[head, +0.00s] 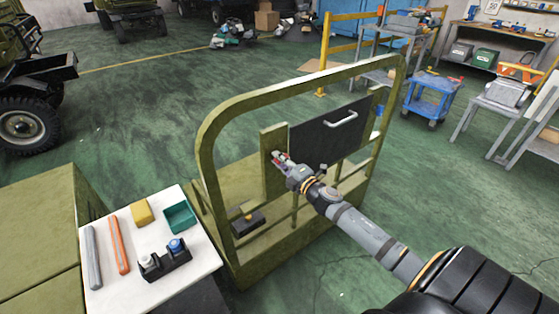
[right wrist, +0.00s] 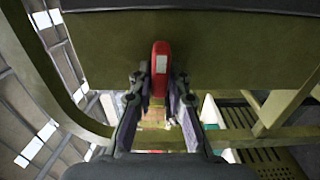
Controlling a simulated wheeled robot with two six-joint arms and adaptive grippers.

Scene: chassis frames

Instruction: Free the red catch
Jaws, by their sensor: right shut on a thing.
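The red catch (right wrist: 160,72) shows in the right wrist view as a red lever with a pale patch, set against an olive plate. In the head view only a bit of red shows at my right gripper (head: 282,160), in front of the upright olive plate (head: 272,143) on the frame. In the right wrist view the two fingers of my right gripper (right wrist: 158,95) stand on either side of the catch's lower part, shut on it. The gripper hides part of the catch in the head view. My left gripper is not in view.
The olive tube frame (head: 213,150) surrounds a dark panel (head: 330,130) with a pale handle (head: 341,118). A white table (head: 105,290) at the left holds an orange bar (head: 119,245), a grey bar, a yellow block, a teal tray (head: 180,217) and a black holder. Green floor lies beyond.

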